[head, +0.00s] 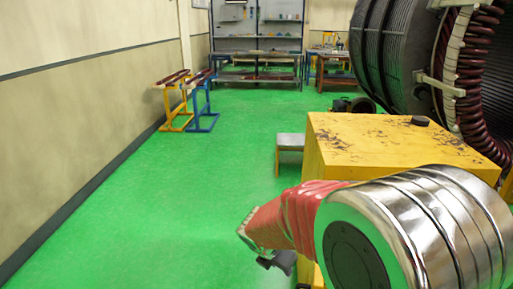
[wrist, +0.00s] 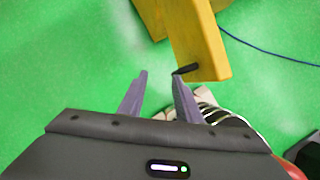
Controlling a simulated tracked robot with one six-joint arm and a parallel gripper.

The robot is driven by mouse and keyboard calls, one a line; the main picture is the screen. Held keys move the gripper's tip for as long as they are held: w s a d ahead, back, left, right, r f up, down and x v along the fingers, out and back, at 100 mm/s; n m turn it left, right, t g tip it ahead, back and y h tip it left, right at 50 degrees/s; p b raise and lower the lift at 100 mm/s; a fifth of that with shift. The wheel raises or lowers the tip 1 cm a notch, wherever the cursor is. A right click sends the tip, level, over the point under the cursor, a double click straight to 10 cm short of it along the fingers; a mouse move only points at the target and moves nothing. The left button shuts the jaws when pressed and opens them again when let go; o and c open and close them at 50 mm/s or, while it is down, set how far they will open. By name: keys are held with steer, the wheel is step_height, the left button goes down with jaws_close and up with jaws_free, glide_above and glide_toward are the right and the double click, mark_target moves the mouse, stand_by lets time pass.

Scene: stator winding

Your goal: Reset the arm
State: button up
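My arm reaches in from the lower right of the head view, with a silver joint and a red-wrapped link angled down to the left. My gripper (wrist: 160,76) shows in the wrist view with its two grey fingers apart and nothing between them. Green floor lies beyond the fingers. In the head view only a small dark part shows below the red link, and the fingers cannot be made out there.
A yellow block (head: 385,140) with a worn top and a small dark object (head: 420,121) stands beside my arm. The large wound stator (head: 400,60) is behind it. A small stool (head: 290,142), blue trestle (head: 203,105) and yellow trestle (head: 176,105) stand farther back. Left floor is clear.

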steer(key=w+a+r+n+t+y, duration=0.45)
steer(key=w+a+n, duration=0.2)
steer(key=n, duration=0.75)
steer(key=s+a+r+n+y, duration=0.4)
steer(key=s+a+r+n, duration=0.25)
steer(key=n, duration=0.85)
steer(key=s+d+r+n+g, duration=0.2)
steer(key=s+d+n+g, duration=0.35)
steer(key=s+n, duration=0.75)
steer(key=s+d+r+n+t+h, duration=0.1)
steer(key=s+d, duration=0.3)
steer(key=d, duration=0.4)
steer(key=s+d+r+n+t+h, duration=0.1)
steer(key=s+d+r+h, duration=0.3)
steer(key=d, duration=0.4)
steer(key=shift+s+r+t, duration=0.2)
steer(key=shift+s+t, duration=0.2)
steer(key=shift+s, duration=0.15)
